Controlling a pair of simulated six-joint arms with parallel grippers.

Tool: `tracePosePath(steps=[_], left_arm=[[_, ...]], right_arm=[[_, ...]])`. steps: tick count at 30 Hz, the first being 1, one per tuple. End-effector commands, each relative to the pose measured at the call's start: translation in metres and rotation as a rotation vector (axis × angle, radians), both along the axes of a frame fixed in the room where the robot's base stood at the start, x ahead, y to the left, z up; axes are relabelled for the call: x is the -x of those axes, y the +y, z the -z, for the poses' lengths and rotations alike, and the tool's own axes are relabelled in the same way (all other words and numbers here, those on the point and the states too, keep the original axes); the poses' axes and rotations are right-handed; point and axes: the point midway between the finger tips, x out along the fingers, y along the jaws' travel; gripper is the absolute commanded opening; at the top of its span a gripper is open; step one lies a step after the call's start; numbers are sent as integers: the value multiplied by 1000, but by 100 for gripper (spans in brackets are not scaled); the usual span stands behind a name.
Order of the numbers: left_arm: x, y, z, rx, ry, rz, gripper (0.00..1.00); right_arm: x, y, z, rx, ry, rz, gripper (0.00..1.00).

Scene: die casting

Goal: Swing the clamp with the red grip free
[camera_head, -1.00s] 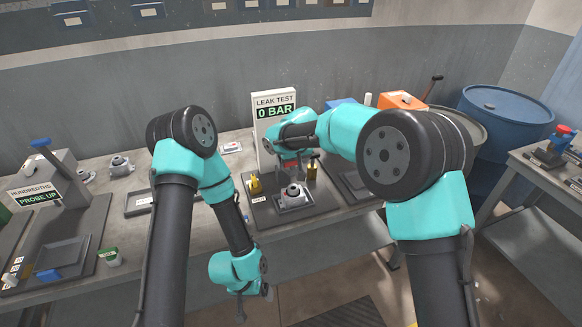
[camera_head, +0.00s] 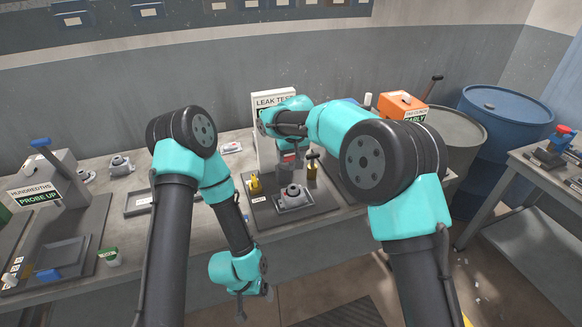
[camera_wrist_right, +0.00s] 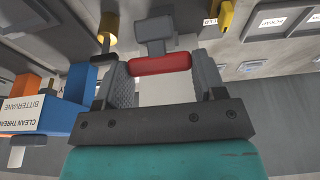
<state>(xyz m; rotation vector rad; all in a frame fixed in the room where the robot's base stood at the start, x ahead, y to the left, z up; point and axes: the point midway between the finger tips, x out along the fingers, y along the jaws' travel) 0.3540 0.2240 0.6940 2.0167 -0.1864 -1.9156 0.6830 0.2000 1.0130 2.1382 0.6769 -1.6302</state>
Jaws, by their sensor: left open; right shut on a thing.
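The clamp's red grip (camera_wrist_right: 160,64) lies between my right gripper's fingers in the right wrist view, with the clamp's grey body (camera_wrist_right: 157,32) just beyond it. In the head view, the right gripper (camera_head: 288,160) is shut on this grip in front of the leak test stand; the arm partly hides it. Below it, a grey metal casting (camera_head: 292,197) sits on the dark fixture plate (camera_head: 325,200). I cannot tell whether the clamp touches the casting. My left gripper (camera_head: 240,312) is open and empty, hanging low in front of the bench, away from the fixture.
A yellow part (camera_head: 255,184) and a brass part with a dark handle (camera_head: 312,168) flank the casting. The leak test sign (camera_head: 272,100) stands behind, its readout covered by my arm. An orange box (camera_head: 403,106) is at right. A tray (camera_head: 140,204) lies at left.

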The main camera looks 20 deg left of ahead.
Motion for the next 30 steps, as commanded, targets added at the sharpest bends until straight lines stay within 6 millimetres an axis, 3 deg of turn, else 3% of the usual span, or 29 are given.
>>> tracePosePath(steps=[30], left_arm=[[0,0,0,0,0,0,89]], right_arm=[[-14,11,-12,83,120,-1,35]])
